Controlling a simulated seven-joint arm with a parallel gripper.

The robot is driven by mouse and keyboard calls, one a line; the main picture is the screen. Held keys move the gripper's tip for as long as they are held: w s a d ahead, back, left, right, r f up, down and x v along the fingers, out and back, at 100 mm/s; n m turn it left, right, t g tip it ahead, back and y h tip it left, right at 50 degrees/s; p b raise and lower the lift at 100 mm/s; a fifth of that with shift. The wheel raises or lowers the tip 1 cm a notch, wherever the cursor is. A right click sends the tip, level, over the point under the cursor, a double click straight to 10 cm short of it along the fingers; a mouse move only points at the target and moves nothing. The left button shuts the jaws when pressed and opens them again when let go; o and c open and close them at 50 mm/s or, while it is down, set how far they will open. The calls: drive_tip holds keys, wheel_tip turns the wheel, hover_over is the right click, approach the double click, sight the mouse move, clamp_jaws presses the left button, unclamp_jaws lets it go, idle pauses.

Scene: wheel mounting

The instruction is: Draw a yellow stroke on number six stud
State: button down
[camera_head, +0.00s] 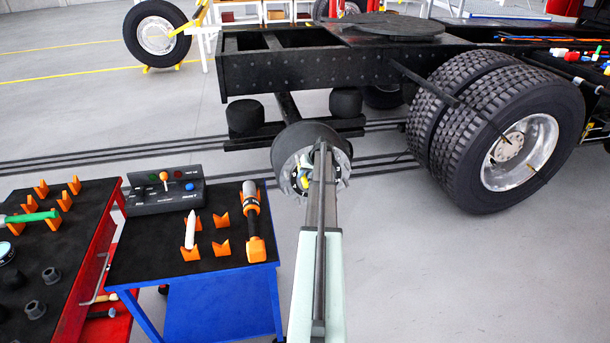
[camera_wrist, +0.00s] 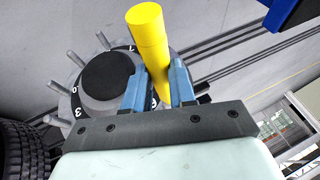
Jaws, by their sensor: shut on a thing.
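My gripper (camera_wrist: 159,78) is shut on a yellow cylindrical marker (camera_wrist: 149,32), with one blue finger on each side of it. In the wrist view the grey wheel hub (camera_wrist: 98,103) lies beyond the fingers. It has a dark round centre, several protruding studs (camera_wrist: 77,58) and numbers on its face; a 3 shows at the lower left. The marker and fingers cover the hub's right side. I cannot tell which stud is number six or whether the marker touches one. In the head view the hub (camera_head: 335,150) is partly hidden behind my arm.
A blue cart (camera_head: 225,300) with orange holders, a white stick and an orange tool stands left of my arm. A red cart (camera_head: 90,265) is farther left. The truck frame (camera_head: 300,75) is above the hub, and mounted tyres (camera_head: 520,130) are at right.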

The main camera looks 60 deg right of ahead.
drive_tip(key=shift+s+d, duration=0.35)
idle(1.7)
drive_tip(key=shift+w+a, duration=0.1)
drive_tip(key=shift+w, duration=0.05)
idle(0.5)
drive_tip(key=shift+a, duration=0.1)
drive_tip(key=shift+s+a, duration=2.05)
drive_tip(key=shift+s, duration=0.1)
